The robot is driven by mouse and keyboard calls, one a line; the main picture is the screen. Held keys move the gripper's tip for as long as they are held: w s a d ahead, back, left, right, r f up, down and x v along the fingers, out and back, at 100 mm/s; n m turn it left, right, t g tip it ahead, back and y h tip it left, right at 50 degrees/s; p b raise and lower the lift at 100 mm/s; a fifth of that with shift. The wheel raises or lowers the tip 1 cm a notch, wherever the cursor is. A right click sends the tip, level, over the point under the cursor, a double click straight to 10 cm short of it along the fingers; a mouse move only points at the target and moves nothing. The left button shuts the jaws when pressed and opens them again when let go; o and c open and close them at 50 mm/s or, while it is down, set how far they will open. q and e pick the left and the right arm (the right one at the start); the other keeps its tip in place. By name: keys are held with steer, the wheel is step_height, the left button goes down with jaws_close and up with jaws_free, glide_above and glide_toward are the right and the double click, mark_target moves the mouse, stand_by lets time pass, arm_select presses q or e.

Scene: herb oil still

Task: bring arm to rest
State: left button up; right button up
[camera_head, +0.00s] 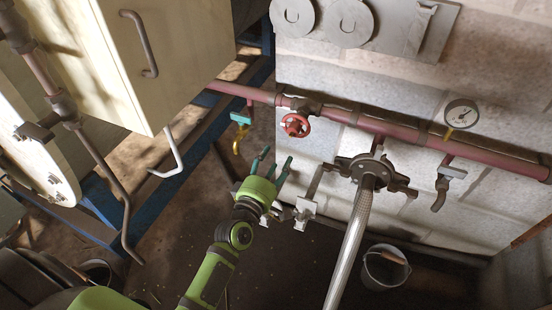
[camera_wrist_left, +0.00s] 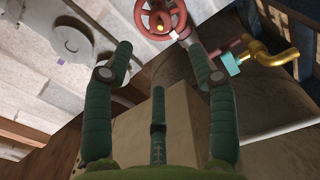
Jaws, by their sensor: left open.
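My left gripper (camera_head: 272,166) is green with dark green fingers and shows near the middle of the head view, in front of the white block wall. Its fingers are spread open with nothing between them. In the left wrist view the open fingers (camera_wrist_left: 160,90) frame a pale box-like surface behind them. The red valve wheel (camera_head: 295,125) on the red pipe is just above the fingertips in the head view and apart from them. The wheel also shows at the top of the wrist view (camera_wrist_left: 160,18). My right gripper is in neither view.
A brass tap with a teal handle (camera_head: 240,120) hangs left of the gripper. A pale cabinet (camera_head: 175,60) stands at upper left on a blue frame.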

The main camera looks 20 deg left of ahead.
arm_select(q)
steer(key=s+d+f+m+g+p, duration=0.1)
steer(key=s+f+m+g+p, duration=0.15)
steer(key=s+f, duration=0.45)
steer(key=s+d+f+m+g+h+p, duration=0.1)
steer(key=s+f+m+g, duration=0.25)
steer(key=f, duration=0.75)
steer(key=s+d+f+m+g+p, duration=0.1)
steer(key=s+f+m+g+p, duration=0.15)
steer(key=s+f, duration=0.4)
steer(key=s+a+f+m+g+p, duration=0.1)
steer(key=s+f+m+g, duration=0.3)
steer(key=s, duration=0.9)
steer(key=s+a+f+m+g+y+p, duration=0.1)
steer(key=s+a+f+m+g, duration=0.3)
steer(key=s+f, duration=0.4)
steer(key=s+p, duration=0.1)
steer(key=s, duration=0.5)
steer(key=shift+a+f+m, duration=0.2)
steer(key=shift+a+m, duration=0.15)
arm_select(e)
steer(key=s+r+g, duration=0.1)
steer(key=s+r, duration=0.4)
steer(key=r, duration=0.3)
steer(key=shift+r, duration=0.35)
